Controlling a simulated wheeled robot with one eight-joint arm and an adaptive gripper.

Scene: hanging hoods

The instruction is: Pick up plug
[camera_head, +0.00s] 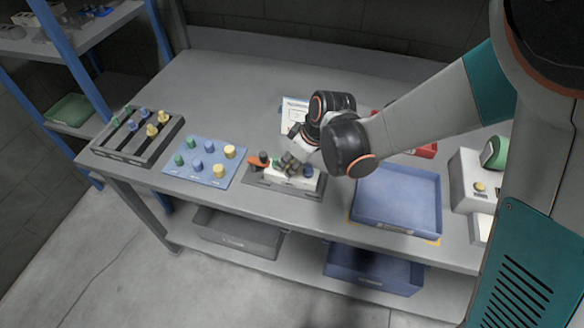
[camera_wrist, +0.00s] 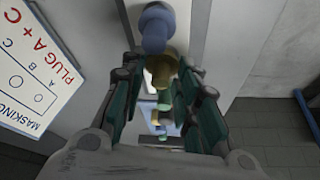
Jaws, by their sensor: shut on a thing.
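My gripper (camera_head: 290,163) reaches down over a white part (camera_head: 302,182) on a dark fixture near the front edge of the table. In the wrist view, a dull yellow plug (camera_wrist: 161,70) sits between the two teal fingers, and the gripper is shut on it. Whether the plug is seated in the white part cannot be told. A blue plug (camera_wrist: 155,28) stands just beyond it. A green piece (camera_wrist: 165,100) shows through the gap between the fingers.
A blue board (camera_head: 213,178) with several green, blue and yellow plugs lies left of the fixture. A dark rack (camera_head: 110,158) with more plugs is farther left. An empty blue tray (camera_head: 398,205) is to the right. A masking sheet (camera_head: 293,112) stands behind.

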